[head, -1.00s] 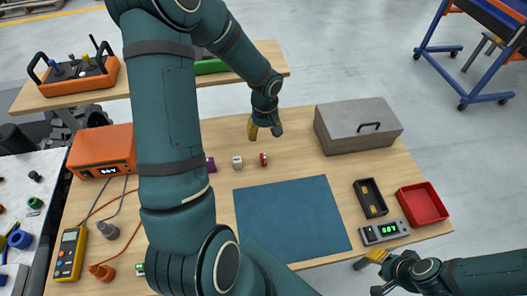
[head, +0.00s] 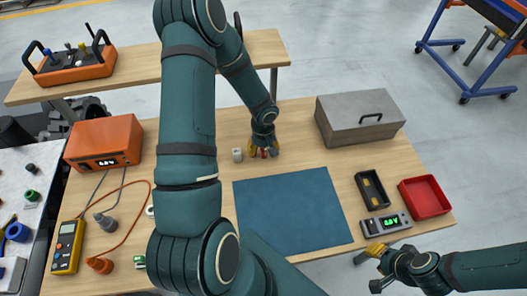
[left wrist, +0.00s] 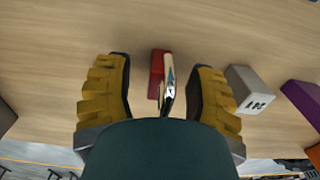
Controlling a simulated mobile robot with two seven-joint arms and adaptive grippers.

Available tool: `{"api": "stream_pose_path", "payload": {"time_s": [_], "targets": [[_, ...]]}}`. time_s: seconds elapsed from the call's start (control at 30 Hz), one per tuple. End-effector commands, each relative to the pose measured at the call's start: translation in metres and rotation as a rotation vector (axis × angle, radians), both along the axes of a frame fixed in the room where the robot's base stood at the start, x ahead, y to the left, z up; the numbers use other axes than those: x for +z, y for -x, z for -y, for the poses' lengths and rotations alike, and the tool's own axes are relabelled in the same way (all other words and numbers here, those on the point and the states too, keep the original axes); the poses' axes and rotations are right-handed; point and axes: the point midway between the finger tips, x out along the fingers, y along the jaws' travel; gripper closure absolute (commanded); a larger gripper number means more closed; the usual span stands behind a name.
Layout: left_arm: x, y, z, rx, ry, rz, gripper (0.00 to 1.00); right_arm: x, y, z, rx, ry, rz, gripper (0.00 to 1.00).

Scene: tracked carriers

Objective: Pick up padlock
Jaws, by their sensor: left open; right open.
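The padlock is red with a shiny silver shackle and lies on the wooden table. In the left wrist view the padlock (left wrist: 156,70) sits between the two yellow-padded fingers, with a gap on both sides. In the head view only a bit of the red padlock (head: 263,153) shows; the gripper hides the rest. My left gripper (head: 263,149) is open and low over the table, around the padlock. The left gripper (left wrist: 160,66) holds nothing. My right gripper (head: 367,253) is open and empty by the table's front right edge.
A pale grey marked block (left wrist: 249,90) stands right beside the left gripper, with a purple block (left wrist: 301,102) beyond it. A blue mat (head: 290,212), a grey lidded box (head: 345,125), a black tray (head: 362,188) and a red bin (head: 425,197) are on the table.

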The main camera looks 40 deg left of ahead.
Motion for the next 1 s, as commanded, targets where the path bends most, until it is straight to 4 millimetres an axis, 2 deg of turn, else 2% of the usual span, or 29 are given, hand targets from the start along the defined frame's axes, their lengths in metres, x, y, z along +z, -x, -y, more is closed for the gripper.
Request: {"api": "stream_pose_path", "payload": {"time_s": [0.3, 0.37, 0.4, 0.47, 0.87, 1.0], "targets": [[-0.0042, 0.0000, 0.0000, 0.000, 0.001, 0.001, 0.46, -0.0004, 0.0005, -0.0001, 0.000, 0.000, -0.001, 0.66], [-0.0041, 0.0000, 0.0000, 0.000, 0.001, 0.001, 0.67, -0.0004, 0.0005, -0.0001, 0.000, 0.000, -0.001, 0.66], [-0.0041, 0.0000, 0.0001, 0.000, 0.001, 0.001, 0.81, -0.0004, 0.0005, -0.0001, 0.000, 0.000, -0.001, 0.66], [-0.0041, 0.0000, 0.0001, 0.000, 0.001, 0.001, 1.00, -0.0004, 0.0005, -0.0001, 0.000, 0.000, -0.001, 0.66], [-0.0043, 0.0002, 0.0004, 0.000, 0.001, -0.001, 1.00, -0.0005, 0.0004, 0.0000, 0.000, 0.000, -0.001, 0.66], [0.0024, -0.0002, 0.0000, 0.000, -0.001, 0.001, 1.00, 0.0008, 0.0002, 0.0000, 0.000, 0.000, 0.000, 0.66]]}}
